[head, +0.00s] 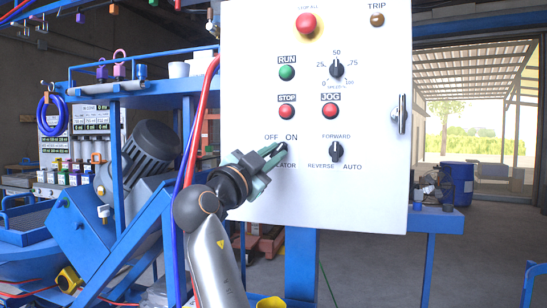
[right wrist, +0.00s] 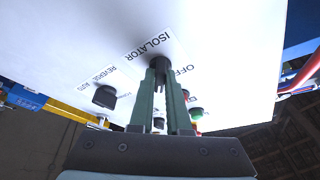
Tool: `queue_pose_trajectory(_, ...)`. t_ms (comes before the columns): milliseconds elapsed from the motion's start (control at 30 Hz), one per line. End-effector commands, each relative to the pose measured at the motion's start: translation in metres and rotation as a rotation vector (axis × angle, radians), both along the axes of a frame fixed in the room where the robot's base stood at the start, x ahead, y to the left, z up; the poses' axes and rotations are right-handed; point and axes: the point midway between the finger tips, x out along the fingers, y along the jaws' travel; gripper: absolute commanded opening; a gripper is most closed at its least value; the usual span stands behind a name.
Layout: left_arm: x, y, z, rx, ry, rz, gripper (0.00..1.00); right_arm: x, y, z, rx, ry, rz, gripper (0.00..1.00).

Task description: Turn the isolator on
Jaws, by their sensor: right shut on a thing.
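The isolator is a black rotary knob (head: 284,146) at the lower left of a white control panel (head: 375,205), below the OFF and ON labels. My right gripper (head: 277,152) is at the knob, with its green fingers shut on it. In the right wrist view the two fingers (right wrist: 160,80) stand on either side of the knob (right wrist: 160,62), below the word ISOLATOR. The fingers cover much of the knob, so I cannot tell which way it points. My left gripper is not in view.
The forward/reverse knob (head: 336,150) is to the right of the isolator. Red stop (head: 286,111) and jog (head: 330,110) buttons sit above. Red and blue cables (head: 190,140) hang beside the panel's left edge. A blue frame and a motor (head: 150,150) stand at left.

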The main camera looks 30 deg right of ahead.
Motion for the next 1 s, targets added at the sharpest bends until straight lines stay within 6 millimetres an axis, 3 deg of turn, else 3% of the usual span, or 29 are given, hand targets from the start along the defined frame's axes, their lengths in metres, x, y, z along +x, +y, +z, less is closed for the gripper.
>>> queue_pose_trajectory(533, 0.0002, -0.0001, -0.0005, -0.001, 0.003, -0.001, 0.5, -0.0006, -0.0001, 0.0018, 0.015, -0.023, -0.001, 0.0)
queue_pose_trajectory(567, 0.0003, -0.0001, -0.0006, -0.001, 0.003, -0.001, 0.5, -0.0007, -0.0002, 0.0018, 0.015, -0.023, -0.001, 0.17)
queue_pose_trajectory(800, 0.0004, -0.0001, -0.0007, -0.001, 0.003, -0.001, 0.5, -0.0003, -0.0001, 0.0011, 0.015, -0.021, -0.001, 0.44)
queue_pose_trajectory(1000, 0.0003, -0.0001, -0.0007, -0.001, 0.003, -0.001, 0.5, -0.0001, -0.0001, 0.0005, 0.015, -0.019, 0.0, 0.45)
